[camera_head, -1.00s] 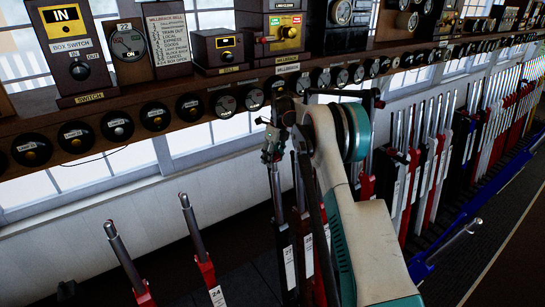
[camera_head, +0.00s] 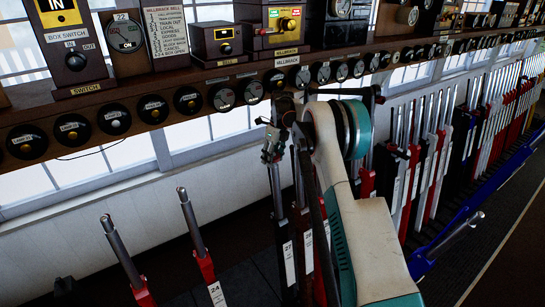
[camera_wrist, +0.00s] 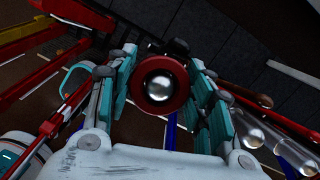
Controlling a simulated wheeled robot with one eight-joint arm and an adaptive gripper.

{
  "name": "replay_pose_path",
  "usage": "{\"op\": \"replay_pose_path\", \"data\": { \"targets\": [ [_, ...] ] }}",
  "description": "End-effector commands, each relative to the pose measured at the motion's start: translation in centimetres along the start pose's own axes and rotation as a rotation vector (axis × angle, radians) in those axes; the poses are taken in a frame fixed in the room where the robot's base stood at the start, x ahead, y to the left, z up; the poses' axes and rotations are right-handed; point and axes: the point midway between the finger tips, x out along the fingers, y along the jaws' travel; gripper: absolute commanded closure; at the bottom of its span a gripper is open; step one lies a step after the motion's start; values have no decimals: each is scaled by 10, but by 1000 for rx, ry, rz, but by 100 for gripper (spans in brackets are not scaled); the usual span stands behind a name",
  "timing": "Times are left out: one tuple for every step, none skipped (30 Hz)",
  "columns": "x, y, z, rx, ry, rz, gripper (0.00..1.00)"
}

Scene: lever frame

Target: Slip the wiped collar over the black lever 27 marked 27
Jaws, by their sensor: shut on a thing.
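The black lever 27 (camera_head: 283,235) stands upright with a steel handle and a white label marked 27. My gripper (camera_head: 272,145) is at the top of its handle. In the wrist view, the fingers (camera_wrist: 158,85) are shut on a dark red ring, the collar (camera_wrist: 158,62). The round shiny tip of a lever (camera_wrist: 158,88) shows inside the ring's opening, near its middle. I cannot tell whether the ring is around the tip or just above it. In the head view, the collar is too small and hidden to make out clearly.
A lever marked 28 (camera_head: 308,250) stands close to the right, partly behind my arm. A red lever marked 24 (camera_head: 207,270) stands to the left, with a gap between. An instrument shelf (camera_head: 150,85) runs above and behind. More levers (camera_head: 420,170) line the right.

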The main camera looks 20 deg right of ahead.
Motion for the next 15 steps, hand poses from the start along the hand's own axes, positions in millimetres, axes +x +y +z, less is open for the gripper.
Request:
{"op": "replay_pose_path", "data": {
  "targets": [
    [2,0,-1,0,0,0,74],
    [3,0,-1,0,0,0,74],
    [4,0,-1,0,0,0,74],
    [5,0,-2,0,0,0,74],
    [6,0,-2,0,0,0,74],
    [7,0,-2,0,0,0,74],
    [7,0,-2,0,0,0,74],
    [8,0,-2,0,0,0,74],
    [8,0,-2,0,0,0,74],
    [8,0,-3,0,0,0,74],
    [8,0,-3,0,0,0,74],
    [8,0,-3,0,0,0,74],
    [8,0,-3,0,0,0,74],
    [8,0,-3,0,0,0,74],
    [8,0,-2,0,0,0,74]
  ]
}}
